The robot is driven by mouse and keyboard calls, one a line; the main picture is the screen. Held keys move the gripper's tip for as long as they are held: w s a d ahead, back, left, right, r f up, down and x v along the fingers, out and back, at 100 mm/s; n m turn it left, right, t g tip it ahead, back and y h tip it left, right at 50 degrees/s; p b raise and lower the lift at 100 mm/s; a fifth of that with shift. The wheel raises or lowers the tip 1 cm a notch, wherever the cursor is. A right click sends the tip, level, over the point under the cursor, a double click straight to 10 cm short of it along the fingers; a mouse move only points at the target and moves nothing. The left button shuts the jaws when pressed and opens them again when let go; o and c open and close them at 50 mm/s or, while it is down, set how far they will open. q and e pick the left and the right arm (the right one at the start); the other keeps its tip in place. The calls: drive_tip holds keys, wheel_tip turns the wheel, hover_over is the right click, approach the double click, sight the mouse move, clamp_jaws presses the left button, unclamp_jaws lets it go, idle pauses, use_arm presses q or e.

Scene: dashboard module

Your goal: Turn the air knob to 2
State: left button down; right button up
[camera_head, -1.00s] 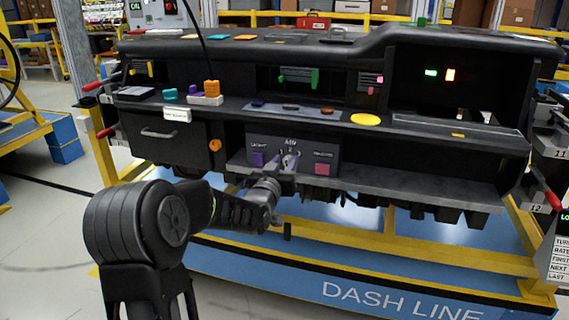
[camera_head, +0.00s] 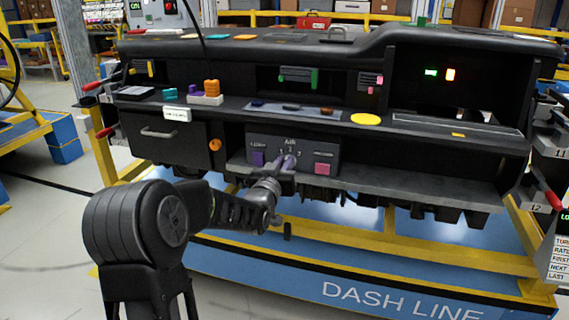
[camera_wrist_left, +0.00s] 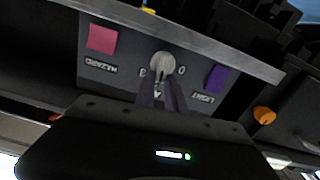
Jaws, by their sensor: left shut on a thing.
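The air knob (camera_wrist_left: 163,63) is a round grey knob in the middle of a dark control panel (camera_wrist_left: 118,78). My left gripper (camera_head: 289,160) comes up to the panel from below and is shut on the knob. In the left wrist view its two purplish fingers (camera_wrist_left: 161,92) meet the knob's near side. A 0 and a 3 show on either side of the knob there, upside down. The fingers largely hide the knob in the head view, and I cannot tell which number it points to. My right gripper is not in view.
A purple light button (camera_head: 257,158) and a pink hazard button (camera_head: 323,169) flank the knob closely. A grey ledge (camera_head: 410,181) runs below the panel. An orange knob (camera_head: 215,145) sits to the left.

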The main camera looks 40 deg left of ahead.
use_arm(q)
drive_tip(key=shift+m+b, duration=0.5)
drive_tip(key=shift+m, duration=0.2)
drive_tip(key=c, duration=1.4)
unclamp_jaws()
drive_tip(key=shift+d, duration=0.1)
drive_tip(key=v, duration=0.7)
drive_tip(key=shift+s, duration=0.35)
drive_tip(key=shift+d, duration=0.1)
